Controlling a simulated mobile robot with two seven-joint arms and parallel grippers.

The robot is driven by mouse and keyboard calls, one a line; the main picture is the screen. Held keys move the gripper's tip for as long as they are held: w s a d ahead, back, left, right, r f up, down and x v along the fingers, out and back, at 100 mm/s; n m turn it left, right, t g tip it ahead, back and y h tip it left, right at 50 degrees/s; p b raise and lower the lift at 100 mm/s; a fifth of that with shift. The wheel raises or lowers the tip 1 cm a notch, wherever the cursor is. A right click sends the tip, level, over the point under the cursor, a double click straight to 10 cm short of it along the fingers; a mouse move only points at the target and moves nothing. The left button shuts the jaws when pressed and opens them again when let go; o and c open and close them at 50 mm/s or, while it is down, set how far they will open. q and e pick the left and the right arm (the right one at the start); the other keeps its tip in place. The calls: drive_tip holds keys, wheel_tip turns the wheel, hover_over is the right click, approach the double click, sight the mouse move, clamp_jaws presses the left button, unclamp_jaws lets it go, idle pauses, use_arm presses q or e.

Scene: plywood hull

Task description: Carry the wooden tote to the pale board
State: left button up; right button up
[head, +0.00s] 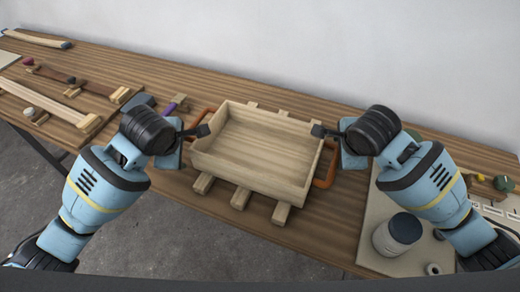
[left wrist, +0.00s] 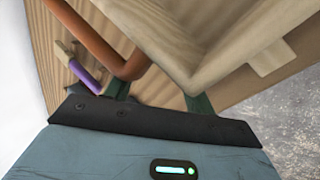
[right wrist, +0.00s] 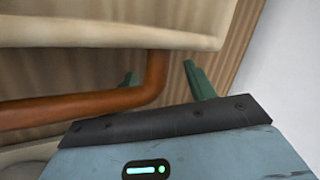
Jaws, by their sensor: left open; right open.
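The wooden tote (head: 262,150), an open, empty box with an orange handle at each end, rests on several wooden slats on the bench. My left gripper (head: 203,131) is open at its left end; in the left wrist view the fingers (left wrist: 160,98) are close to the orange handle's corner and the tote wall. My right gripper (head: 318,131) is open at the right end; in the right wrist view the handle bar (right wrist: 155,78) runs between its fingers (right wrist: 165,80). Neither grips. A pale board (head: 372,210) lies to the right, partly hidden by my right arm.
Wooden pieces (head: 50,105) and a purple-handled tool (head: 174,104) lie on the bench to the left. A wall stands behind. The bench's front edge is close to the tote.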

use_arm(q)
drive_tip(key=shift+d, duration=0.25)
use_arm(e)
drive_tip(key=shift+a, duration=0.2)
use_arm(q)
drive_tip(key=shift+d, duration=0.3)
use_arm(e)
drive_tip(key=shift+a, duration=0.2)
use_arm(q)
drive_tip(key=shift+d+r, duration=0.1)
drive_tip(key=shift+r, duration=0.1)
use_arm(e)
drive_tip(key=shift+a+r, duration=0.1)
drive_tip(key=shift+r, duration=0.1)
use_arm(q)
wheel_tip(320, 180, up, 15)
drive_tip(key=w+t+p, duration=0.1)
drive_tip(key=t+p, duration=0.1)
drive_tip(key=p, duration=0.3)
drive_tip(key=shift+w+f, duration=0.15)
drive_tip(key=shift+f, duration=0.05)
use_arm(e)
wheel_tip(320, 180, up, 15)
drive_tip(key=w+t, duration=0.1)
drive_tip(key=t, duration=0.1)
drive_tip(key=shift+w, duration=0.2)
drive_tip(key=shift+f, duration=0.15)
